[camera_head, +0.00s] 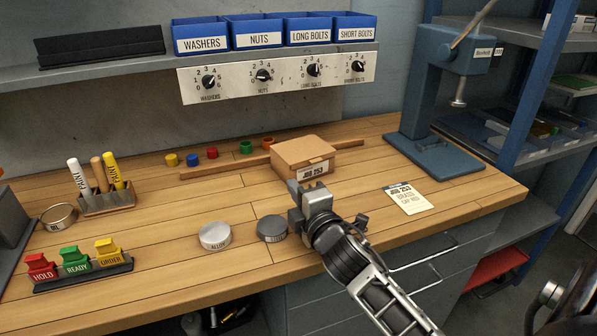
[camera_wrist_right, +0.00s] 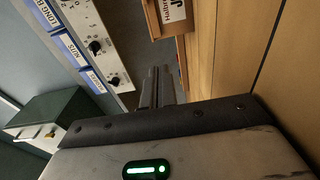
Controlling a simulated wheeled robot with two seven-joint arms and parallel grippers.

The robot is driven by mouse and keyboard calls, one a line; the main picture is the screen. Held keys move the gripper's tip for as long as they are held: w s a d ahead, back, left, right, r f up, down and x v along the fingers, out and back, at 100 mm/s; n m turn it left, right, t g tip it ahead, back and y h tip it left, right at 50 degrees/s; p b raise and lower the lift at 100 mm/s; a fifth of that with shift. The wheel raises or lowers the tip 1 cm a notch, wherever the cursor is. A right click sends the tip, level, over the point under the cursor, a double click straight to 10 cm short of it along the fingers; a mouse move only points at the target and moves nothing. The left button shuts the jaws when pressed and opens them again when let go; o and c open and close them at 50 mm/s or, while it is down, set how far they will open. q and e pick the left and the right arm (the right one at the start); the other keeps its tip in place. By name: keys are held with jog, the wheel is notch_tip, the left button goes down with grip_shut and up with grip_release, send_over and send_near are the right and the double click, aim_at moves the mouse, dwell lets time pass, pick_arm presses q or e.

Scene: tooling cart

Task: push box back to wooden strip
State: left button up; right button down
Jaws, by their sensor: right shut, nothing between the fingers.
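The brown cardboard box (camera_head: 290,153) with a white "JOB 253" label sits upright on the wooden bench. The long wooden strip (camera_head: 225,166) runs behind it and shows on both sides. The box hides the strip's middle, so I cannot tell whether they touch. My right gripper (camera_head: 296,187) is shut and empty, low in front of the box's front face. I cannot tell if it touches the box. In the right wrist view, the shut fingers (camera_wrist_right: 158,86) point toward the box (camera_wrist_right: 155,17), partly cut off at the top. My left gripper is not in view.
Several small coloured cups (camera_head: 211,153) stand behind the strip. Grey tins (camera_head: 215,235) sit left of my right gripper. A blue press (camera_head: 425,140) and a job card (camera_head: 408,198) are to the right.

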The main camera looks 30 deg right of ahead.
aim_at(298, 165)
jog(key=w+d, duration=0.1)
jog(key=w, duration=0.1)
jog(key=w+d, duration=0.1)
jog(key=shift+w+d+p, duration=0.2)
jog(key=shift+w+p, duration=0.1)
jog(key=shift+w, duration=0.05)
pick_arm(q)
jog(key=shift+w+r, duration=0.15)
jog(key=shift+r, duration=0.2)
pick_arm(e)
jog(key=shift+w+d, duration=0.4)
jog(key=shift+d, duration=0.25)
jog(key=shift+w+d, duration=0.65)
jog(key=shift+d, duration=0.25)
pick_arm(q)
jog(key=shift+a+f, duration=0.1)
